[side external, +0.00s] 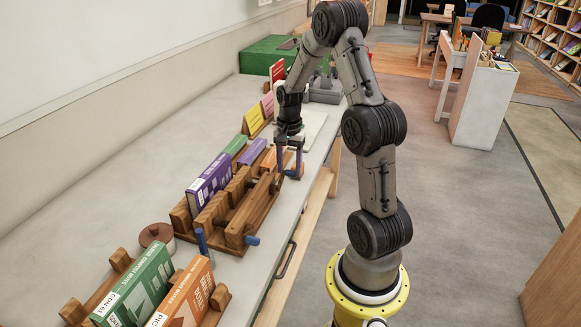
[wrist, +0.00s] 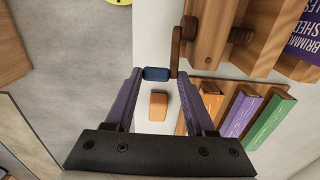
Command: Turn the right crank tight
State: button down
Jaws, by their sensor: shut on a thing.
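My gripper (side external: 288,163) points down there. In the wrist view my gripper (wrist: 164,76) has its two purple fingers on either side of the blue handle, closed on it. Another crank with a blue handle (side external: 251,240) is at the near end of the press. The crank's tightness cannot be seen.
A small orange block (wrist: 158,105) lies beside the handle. Another rack (side external: 212,314) with green and orange books is at the near end. A round brown object (side external: 156,234) sits between the racks. A green box (side external: 268,56) stands at the far end.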

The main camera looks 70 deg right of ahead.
jog(key=shift+s+a+r, duration=0.1)
jog(key=shift+s, duration=0.35)
jog(key=shift+a+r+h, duration=0.3)
jog(key=shift+a+h, duration=0.15)
jog(key=shift+h, duration=0.35)
jog(key=shift+a+r+h, duration=0.25)
jog(key=shift+a+h, duration=0.15)
jog(key=shift+h, duration=0.4)
jog(key=a+f+h, duration=0.1)
jog(key=a+h, duration=0.7)
jog(key=h, duration=0.5)
jog(key=shift+s+a, duration=0.1)
jog(key=shift+a, duration=0.05)
jog(key=shift+h, duration=0.3)
jog(key=shift+c, duration=2.2)
grip_release()
